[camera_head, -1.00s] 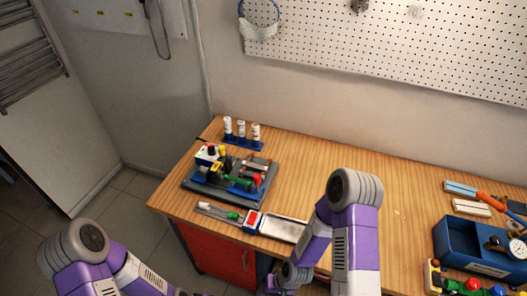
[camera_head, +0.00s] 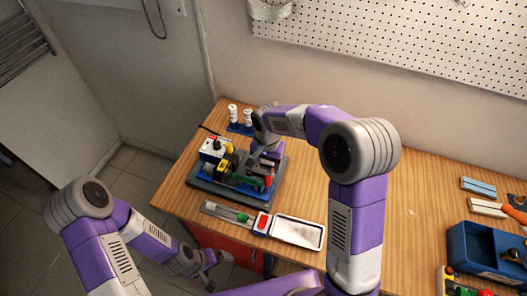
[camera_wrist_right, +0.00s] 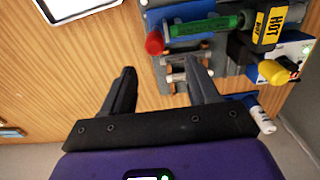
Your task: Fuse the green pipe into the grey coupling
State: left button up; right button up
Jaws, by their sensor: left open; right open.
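The green pipe (camera_wrist_right: 205,25) lies in the fixture on the bench, between a red end piece (camera_wrist_right: 154,43) and a yellow block marked HOT (camera_wrist_right: 270,27). The same fixture (camera_head: 202,184) shows in the head view. I cannot tell the grey coupling apart with certainty among the small parts. My right gripper (camera_head: 262,158) is over the back right of the fixture; in the wrist view its open, empty fingers (camera_wrist_right: 164,82) point toward the fixture's edge, beside copper-coloured and grey parts. My left gripper (camera_head: 216,258) is open, low in front of the bench, away from the fixture.
A tray with a small green piece (camera_head: 242,217) and a white-rimmed tray (camera_head: 298,231) lie in front of the fixture. White bottles (camera_head: 233,114) stand behind it. A blue toolbox (camera_head: 478,250) is at the right. The bench middle is partly covered by my right arm.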

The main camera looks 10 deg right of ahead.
aim_at(268, 178)
jog(key=shift+s, duration=0.7)
jog(key=shift+s+f+b, duration=0.25)
jog(key=shift+f+b, duration=0.05)
jog(key=shift+b, duration=0.05)
jog(key=f+b, duration=0.1)
jog(key=f, duration=0.1)
jog(key=f+b, duration=0.2)
jog(key=f, duration=0.1)
jog(key=f+b, duration=0.2)
jog(key=shift+w+f, duration=0.35)
jog(key=shift+w, duration=0.05)
jog(key=shift+f+b, duration=0.25)
jog(key=shift+b, duration=0.05)
pick_arm(q)
notch_tip(268, 178, down, 6)
jog(key=s, duration=0.1)
jog(key=shift+f, duration=0.15)
pick_arm(e)
jog(key=shift+c, duration=0.2)
jog(key=c, duration=0.8)
